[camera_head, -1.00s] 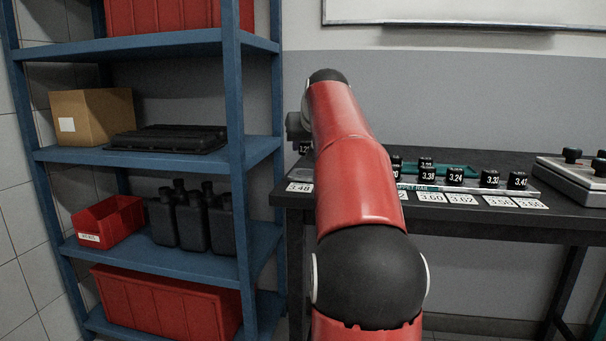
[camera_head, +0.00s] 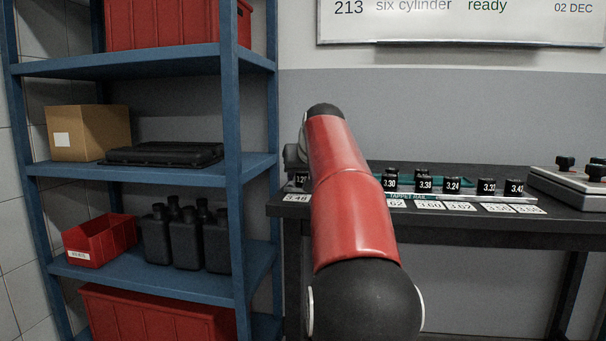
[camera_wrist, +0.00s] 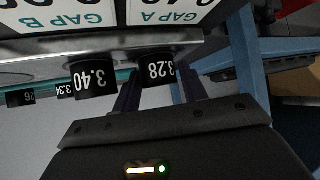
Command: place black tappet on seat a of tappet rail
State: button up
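In the wrist view, a black tappet marked 3.28 (camera_wrist: 157,71) sits between the two dark fingers of my gripper (camera_wrist: 160,85). The fingers appear to touch both its sides. It is at the tappet rail (camera_wrist: 95,50), beside the GAP A card (camera_wrist: 170,12). Whether its base rests on seat a cannot be told. Another black tappet, marked 3.40 (camera_wrist: 93,80), stands close beside it. In the head view, my red arm hides the gripper and the left part of the tappet rail (camera_head: 480,196).
Several black tappets (camera_head: 424,184) stand along the bench, with number cards (camera_head: 460,207) in front. One more tappet (camera_head: 300,180) shows left of my arm. A grey fixture (camera_head: 575,185) is at the right. A blue shelf (camera_head: 150,175) stands at the left.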

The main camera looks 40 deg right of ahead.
jog(key=shift+r, duration=0.3)
jog(key=p+v, duration=0.1)
jog(key=v, duration=1)
jog(key=shift+s+a+r, duration=0.15)
jog(key=shift+s+a, duration=0.05)
jog(key=shift+s, duration=0.1)
jog(key=s+a+f+n+g+y, duration=0.1)
jog(key=s+a+f, duration=0.2)
jog(key=a+f, duration=0.65)
jog(key=s+a+f+n+g+y, duration=0.1)
jog(key=s+a+f+n+y, duration=0.15)
jog(key=a+f, duration=0.65)
jog(key=s+a+f+n+g, duration=0.1)
jog(key=s+a+f+g, duration=0.1)
jog(key=s+a+f, duration=0.9)
jog(key=s+f+y, duration=0.1)
jog(key=s+f, duration=0.2)
jog(key=f, duration=0.1)
jog(key=shift+a+f+n, duration=0.3)
jog(key=shift+f+n, duration=0.05)
jog(key=shift+f, duration=0.05)
